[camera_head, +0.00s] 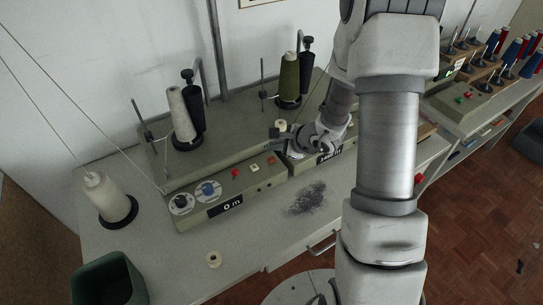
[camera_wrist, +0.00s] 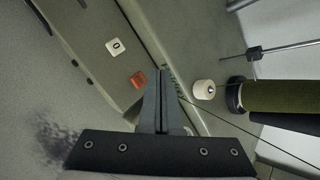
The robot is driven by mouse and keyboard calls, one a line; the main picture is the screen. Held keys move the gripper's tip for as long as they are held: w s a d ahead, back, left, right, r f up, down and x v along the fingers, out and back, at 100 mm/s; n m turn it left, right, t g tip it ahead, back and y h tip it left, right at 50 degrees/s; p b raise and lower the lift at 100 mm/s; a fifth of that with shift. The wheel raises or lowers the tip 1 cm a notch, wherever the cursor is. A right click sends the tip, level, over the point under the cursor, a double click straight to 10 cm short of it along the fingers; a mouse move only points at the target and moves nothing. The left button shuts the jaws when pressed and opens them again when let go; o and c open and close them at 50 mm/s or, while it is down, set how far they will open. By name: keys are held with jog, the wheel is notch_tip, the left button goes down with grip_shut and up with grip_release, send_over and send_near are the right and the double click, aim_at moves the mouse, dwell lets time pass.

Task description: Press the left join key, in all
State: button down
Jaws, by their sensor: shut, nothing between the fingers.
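Two grey-green winding machines stand side by side on the table. The left machine (camera_head: 215,181) has a red key (camera_head: 236,172), a white key (camera_head: 255,168) and another red key (camera_head: 272,160) on its sloping front. Its display (camera_head: 231,204) reads "0 m". Contact cannot be told. No lettering naming a join key is readable.
A white cone (camera_head: 180,116) and a green cone (camera_head: 289,76) stand on the machines. A small pale spool (camera_wrist: 204,89) is close to my fingers. A white cone (camera_head: 105,197), dark green bin (camera_head: 108,281) and small ring (camera_head: 213,259) are at the left. My arm hides much of the right machine.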

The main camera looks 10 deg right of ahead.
notch_tip(320, 180, up, 3)
jog(key=shift+f+p, duration=0.2)
jog(key=shift+p, duration=0.35)
dwell(0.4)
jog(key=s+a+r+n+g+y, duration=0.1)
jog(key=s+a+r+n, duration=0.45)
jog(key=r, duration=0.35)
jog(key=s+a+r+n+g+y, duration=0.2)
jog(key=s+a+r+n, duration=0.25)
jog(key=r+n, duration=0.35)
jog(key=s+d+r+n+h, duration=0.3)
jog(key=s+d, duration=0.1)
jog(key=s, duration=0.4)
jog(key=s+d+r+n+h, duration=0.4)
jog(key=s+d, duration=0.1)
jog(key=s, duration=0.3)
jog(key=shift+r+t+h, duration=0.15)
jog(key=shift+t+h, duration=0.15)
jog(key=shift+n, duration=0.25)
